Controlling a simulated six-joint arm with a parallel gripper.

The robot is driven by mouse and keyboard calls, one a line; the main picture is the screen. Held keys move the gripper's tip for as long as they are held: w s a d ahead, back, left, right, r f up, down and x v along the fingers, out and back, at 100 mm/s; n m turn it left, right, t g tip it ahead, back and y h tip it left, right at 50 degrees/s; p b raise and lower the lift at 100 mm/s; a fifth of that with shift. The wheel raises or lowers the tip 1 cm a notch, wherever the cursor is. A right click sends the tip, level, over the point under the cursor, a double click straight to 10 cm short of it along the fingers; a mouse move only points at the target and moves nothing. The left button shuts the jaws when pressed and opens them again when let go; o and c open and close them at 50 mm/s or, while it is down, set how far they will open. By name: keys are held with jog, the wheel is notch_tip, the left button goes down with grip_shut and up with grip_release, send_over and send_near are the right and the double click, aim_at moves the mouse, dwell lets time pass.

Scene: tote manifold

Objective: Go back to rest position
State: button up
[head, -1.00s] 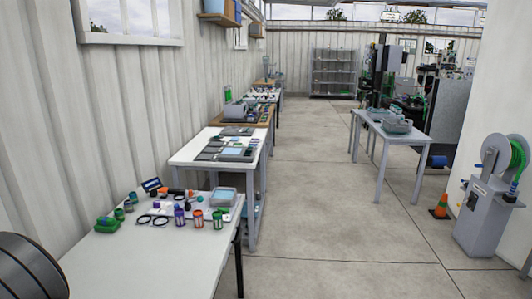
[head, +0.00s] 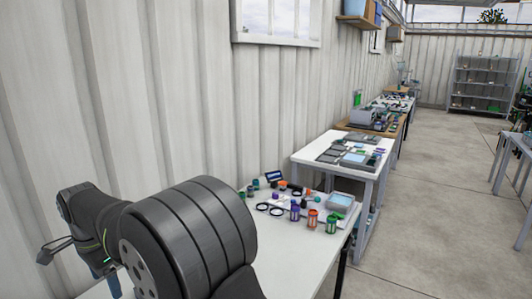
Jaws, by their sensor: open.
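My arm fills the lower left of the head view, with a large dark ribbed link in front. Beyond it are the darker wrist and a thin bluish finger of my gripper (head: 113,285), pointing down over the near left part of the white table (head: 290,262). The gripper is open; most of it is hidden behind the link, and nothing shows held in it. It is well to the left of the small items on the table.
On the table stand an orange-topped jar (head: 312,219), a purple jar (head: 295,212), a green jar (head: 331,223), black rings (head: 276,211) and a grey tray (head: 340,203). A corrugated wall (head: 150,90) runs along the left. Open floor (head: 420,240) lies to the right.

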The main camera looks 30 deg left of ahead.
notch_tip(320, 180, down, 16)
jog(key=shift+f, duration=0.4)
jog(key=n, duration=0.8)
jog(key=shift+r+n, duration=0.1)
jog(key=shift+n, duration=0.3)
jog(key=n, duration=0.3)
jog(key=shift+n, duration=0.4)
jog(key=n, duration=0.4)
